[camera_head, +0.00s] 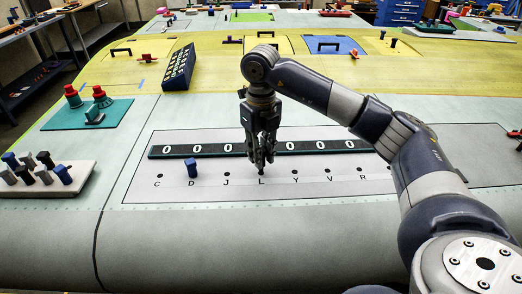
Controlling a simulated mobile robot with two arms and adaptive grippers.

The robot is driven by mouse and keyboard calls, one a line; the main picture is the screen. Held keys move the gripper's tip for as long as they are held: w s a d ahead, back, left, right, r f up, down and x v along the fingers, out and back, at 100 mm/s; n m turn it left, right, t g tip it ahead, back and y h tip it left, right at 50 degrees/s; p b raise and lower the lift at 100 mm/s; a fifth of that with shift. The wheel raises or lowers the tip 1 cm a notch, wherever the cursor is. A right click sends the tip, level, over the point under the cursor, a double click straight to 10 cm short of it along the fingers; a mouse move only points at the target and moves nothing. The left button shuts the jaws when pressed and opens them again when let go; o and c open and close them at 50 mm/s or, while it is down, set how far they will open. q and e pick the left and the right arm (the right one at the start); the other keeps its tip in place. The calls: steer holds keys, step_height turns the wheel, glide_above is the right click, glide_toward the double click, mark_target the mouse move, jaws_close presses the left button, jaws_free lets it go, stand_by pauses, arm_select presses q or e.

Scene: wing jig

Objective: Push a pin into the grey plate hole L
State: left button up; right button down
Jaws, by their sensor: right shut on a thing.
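The grey plate (140,190) lies in the middle front, with a row of small lettered holes. My right gripper (261,164) points straight down at the hole marked L (261,181). It is shut on a pin, which its fingers mostly hide; the fingertips cover much of the hole. I cannot tell whether the pin's tip is inside. A blue pin (192,167) stands upright at hole D. Holes C, J, Y, V and R look empty. My left gripper is out of view.
A pale block (75,184) at left holds several blue, grey and black pins. A dark strip with white zeros (190,150) lies behind the hole row. A teal mat (65,121) carries red knobs. A dark keypad box (178,68) stands behind the plate.

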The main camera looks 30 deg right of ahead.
steer(key=shift+f, duration=0.1)
stand_by(0.5)
steer(key=shift+f, duration=0.3)
steer(key=shift+f+b, duration=1)
steer(key=shift+f, duration=0.05)
steer(key=c, duration=1.3)
jaws_free()
steer(key=shift+c, duration=0.2)
